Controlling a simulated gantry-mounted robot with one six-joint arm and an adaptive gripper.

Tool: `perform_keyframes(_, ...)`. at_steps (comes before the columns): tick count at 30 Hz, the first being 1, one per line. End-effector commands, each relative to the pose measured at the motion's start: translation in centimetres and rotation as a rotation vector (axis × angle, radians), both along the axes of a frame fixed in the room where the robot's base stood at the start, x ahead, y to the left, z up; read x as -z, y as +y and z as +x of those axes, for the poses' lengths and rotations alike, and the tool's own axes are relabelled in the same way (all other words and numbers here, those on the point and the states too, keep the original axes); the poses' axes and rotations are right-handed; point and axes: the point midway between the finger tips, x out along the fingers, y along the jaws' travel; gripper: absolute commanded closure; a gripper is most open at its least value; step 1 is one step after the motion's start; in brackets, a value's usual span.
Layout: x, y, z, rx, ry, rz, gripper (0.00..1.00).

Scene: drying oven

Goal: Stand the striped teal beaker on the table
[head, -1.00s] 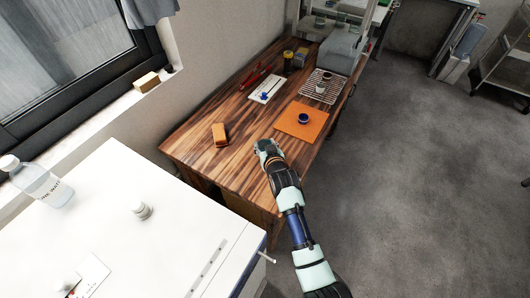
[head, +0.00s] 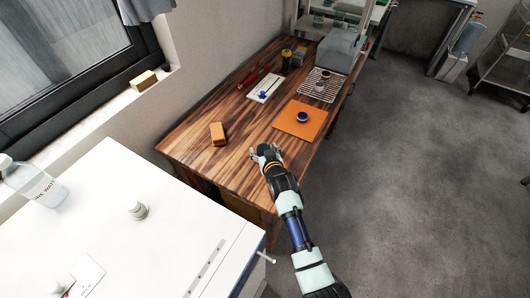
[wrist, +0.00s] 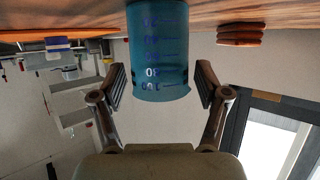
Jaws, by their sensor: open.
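The teal beaker (wrist: 159,50) with dark blue volume markings fills the upper middle of the wrist view, which shows the scene upside down. It stands upright on the wooden table (wrist: 90,22), with its low numbers nearest the wood. My gripper (wrist: 161,82) is open, with one finger on each side of the beaker's rim end and visible gaps between. In the head view my gripper (head: 267,151) is over the near right part of the table. There the beaker is mostly hidden by the gripper; only a dark teal patch shows.
An orange mat (head: 290,117) with a blue round item (head: 302,117) lies beyond my gripper. An orange-brown block (head: 218,134) lies to the left. A wire rack (head: 309,86), white tray (head: 272,82) and red tool (head: 253,76) are further back. Bare wood lies between block and mat.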

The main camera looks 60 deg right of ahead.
Motion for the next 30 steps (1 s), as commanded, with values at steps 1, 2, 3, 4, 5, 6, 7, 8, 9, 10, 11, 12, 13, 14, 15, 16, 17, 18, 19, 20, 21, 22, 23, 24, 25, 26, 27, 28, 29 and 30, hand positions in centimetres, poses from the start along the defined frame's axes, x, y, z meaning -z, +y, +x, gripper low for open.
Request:
perform_keyframes(1,-0.5,0.1,-0.1,0.0,0.0,0.0,0.26)
perform_keyframes(2,-0.7,0.4,-0.3,0.0,-0.001,-0.001,0.26)
perform_keyframes(3,-1.0,0.9,-0.7,0.0,-0.001,-0.001,0.26)
perform_keyframes(4,-1.3,1.3,-1.1,0.0,-0.001,-0.001,0.26)
perform_keyframes(5,-1.6,1.8,-1.5,0.0,-0.001,-0.001,0.26)
perform_keyframes(6,-2.1,2.5,-2.1,0.0,0.0,0.0,0.26)
perform_keyframes(7,-2.4,3.1,-2.6,0.0,0.0,0.0,0.26)
perform_keyframes(8,-2.7,3.7,-3.1,0.0,0.0,0.0,0.26)
perform_keyframes(9,-3.0,4.4,-3.7,0.0,0.001,0.001,0.26)
perform_keyframes(10,-3.3,4.9,-4.2,0.0,0.0,0.0,0.26)
perform_keyframes(11,-3.6,5.5,-4.6,0.0,0.0,0.0,0.26)
perform_keyframes(12,-3.9,6.1,-5.2,0.0,0.0,0.0,0.26)
perform_keyframes(13,-4.1,6.5,-5.5,0.0,0.0,0.0,0.26)
perform_keyframes(14,-4.2,6.9,-5.9,0.0,0.001,0.001,0.26)
perform_keyframes(15,-4.5,7.4,-6.3,0.0,0.0,0.0,0.26)
perform_keyframes(16,-4.6,7.7,-6.5,0.0,0.001,0.001,0.26)
perform_keyframes(17,-4.7,7.9,-6.7,0.0,-0.001,-0.001,0.26)
perform_keyframes(18,-4.8,8.2,-6.9,0.0,0.0,0.0,0.26)
perform_keyframes(19,-4.8,8.3,-7.0,0.0,-0.001,-0.001,0.26)
perform_keyframes(20,-4.9,8.4,-7.1,0.0,-0.001,-0.001,0.26)
perform_keyframes(21,-4.9,8.5,-7.2,0.0,-0.001,-0.001,0.26)
perform_keyframes(22,-4.9,8.5,-7.2,0.0,-0.001,-0.001,0.26)
perform_keyframes(23,-4.9,8.5,-7.2,0.0,-0.001,-0.001,0.26)
perform_keyframes(24,-4.8,8.5,-7.2,0.0,-0.001,-0.001,0.26)
perform_keyframes(25,-4.8,8.5,-7.2,0.0,-0.001,-0.001,0.26)
perform_keyframes(26,-4.8,8.5,-7.2,0.0,-0.001,-0.001,0.26)
perform_keyframes(27,-4.8,8.5,-7.2,0.0,-0.001,-0.001,0.26)
perform_keyframes(28,-4.8,8.5,-7.2,0.0,-0.001,-0.001,0.26)
perform_keyframes(29,-4.8,8.5,-7.2,0.0,-0.001,-0.001,0.26)
perform_keyframes(30,-4.8,8.5,-7.2,0.0,-0.001,-0.001,0.26)
